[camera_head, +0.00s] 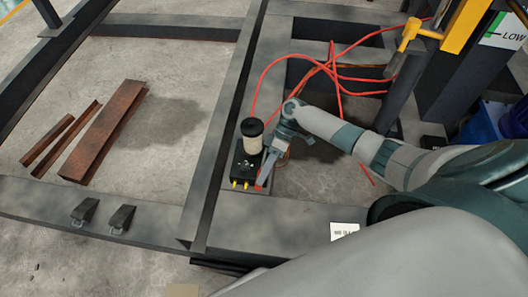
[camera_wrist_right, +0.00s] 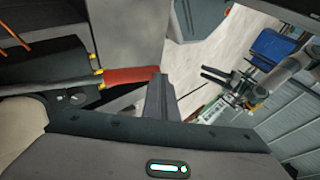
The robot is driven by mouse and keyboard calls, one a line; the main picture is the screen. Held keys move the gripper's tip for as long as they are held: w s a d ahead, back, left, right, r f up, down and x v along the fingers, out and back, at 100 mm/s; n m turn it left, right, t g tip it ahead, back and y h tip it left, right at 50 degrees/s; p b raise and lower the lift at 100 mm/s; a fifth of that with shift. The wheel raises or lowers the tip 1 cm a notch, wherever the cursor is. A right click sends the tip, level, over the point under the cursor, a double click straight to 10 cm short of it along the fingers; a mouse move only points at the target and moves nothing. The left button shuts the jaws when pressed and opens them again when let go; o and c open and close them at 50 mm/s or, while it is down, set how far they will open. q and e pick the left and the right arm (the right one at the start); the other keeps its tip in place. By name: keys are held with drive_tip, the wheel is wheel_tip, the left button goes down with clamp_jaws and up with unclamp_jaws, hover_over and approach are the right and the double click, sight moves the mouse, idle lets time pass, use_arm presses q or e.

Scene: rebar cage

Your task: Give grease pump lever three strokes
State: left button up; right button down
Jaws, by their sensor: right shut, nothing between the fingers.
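The grease pump (camera_head: 245,166) is a black block with yellow fittings and a cream, black-capped reservoir (camera_head: 252,138). It sits on the dark steel frame, left of my right gripper. The lever's red grip (camera_wrist_right: 128,76) and grey rod (camera_wrist_right: 60,88) show in the right wrist view. My right gripper (camera_head: 265,179) is down beside the pump, its fingers (camera_wrist_right: 160,97) shut with nothing between them. The red grip's end is close to the fingers in the wrist view; I cannot tell whether they touch. The lever is mostly hidden in the head view.
Red hoses (camera_head: 322,68) loop behind the pump. A yellow-handled post (camera_head: 450,30) stands at the upper right. Rusty steel pieces (camera_head: 105,132) lie on the floor at left, and two black clamps (camera_head: 103,216) rest on the front beam. Open floor (camera_head: 185,80) lies left of the pump.

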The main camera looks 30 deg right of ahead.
drive_tip(key=shift+s+a+f, duration=0.15)
drive_tip(key=shift+f, duration=0.4)
drive_tip(key=shift+s+f+b, duration=0.15)
drive_tip(key=shift+f+b, duration=0.35)
drive_tip(key=shift+r, duration=0.1)
drive_tip(key=w+d+r+p, duration=0.3)
drive_tip(key=w+r+p, duration=0.1)
drive_tip(key=r, duration=0.6)
drive_tip(key=shift+w+d, duration=0.35)
drive_tip(key=shift+w, duration=0.25)
drive_tip(key=shift+s, duration=0.1)
idle(0.3)
